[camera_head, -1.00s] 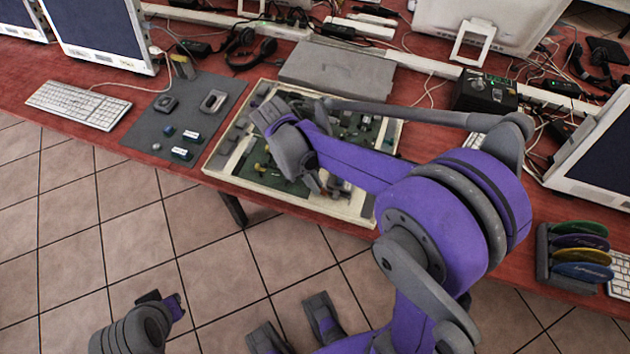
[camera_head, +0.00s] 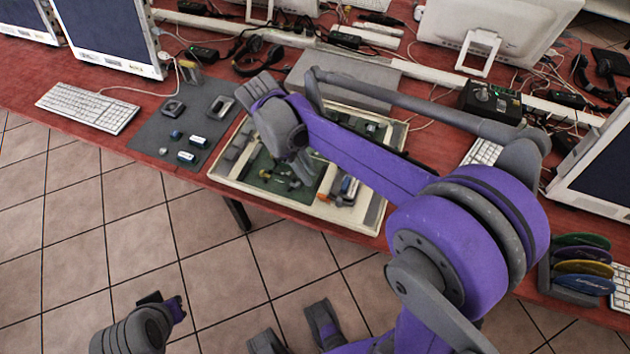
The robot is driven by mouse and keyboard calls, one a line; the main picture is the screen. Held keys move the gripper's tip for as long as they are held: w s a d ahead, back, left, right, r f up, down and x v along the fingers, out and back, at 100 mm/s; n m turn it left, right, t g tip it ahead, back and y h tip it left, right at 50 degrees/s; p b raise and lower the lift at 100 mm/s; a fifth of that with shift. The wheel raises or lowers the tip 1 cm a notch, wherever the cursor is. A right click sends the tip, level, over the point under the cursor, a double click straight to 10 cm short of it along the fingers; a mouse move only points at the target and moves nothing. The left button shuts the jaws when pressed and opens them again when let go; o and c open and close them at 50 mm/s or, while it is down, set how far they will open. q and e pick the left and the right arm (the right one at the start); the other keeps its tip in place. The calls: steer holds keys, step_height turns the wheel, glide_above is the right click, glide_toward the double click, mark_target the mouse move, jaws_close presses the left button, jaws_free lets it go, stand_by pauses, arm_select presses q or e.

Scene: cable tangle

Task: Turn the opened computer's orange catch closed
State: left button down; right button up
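The opened computer (camera_head: 370,216) lies flat on the red table as a shallow cream case with a green board inside. A small part with an orange side (camera_head: 352,186) stands in its front right area; it looks like the orange catch, but its turn angle is too small to read. My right gripper (camera_head: 304,172) points down over the middle of the case, left of the orange part and apart from it in the picture. Its fingertips are small and overlapping, so their opening is unclear. A grey and purple part of my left arm (camera_head: 135,330) shows at the bottom left; its fingers cannot be made out surely.
A grey mat (camera_head: 150,140) with several small parts lies left of the case. A grey flat panel (camera_head: 350,82) lies behind it. Monitors, cables and a black box (camera_head: 490,100) crowd the back. A rack of coloured discs (camera_head: 582,265) stands at the right.

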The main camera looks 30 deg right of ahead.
steer(key=shift+v, duration=1.7)
steer(key=s+r+m+t+y+p, duration=0.1)
steer(key=s+m+t+y+p, duration=0.2)
steer(key=s+m+t+p, duration=0.4)
steer(key=shift+s+a+r+m+t, duration=0.3)
steer(key=shift+s+m+t, duration=0.45)
steer(key=shift+s, duration=1.75)
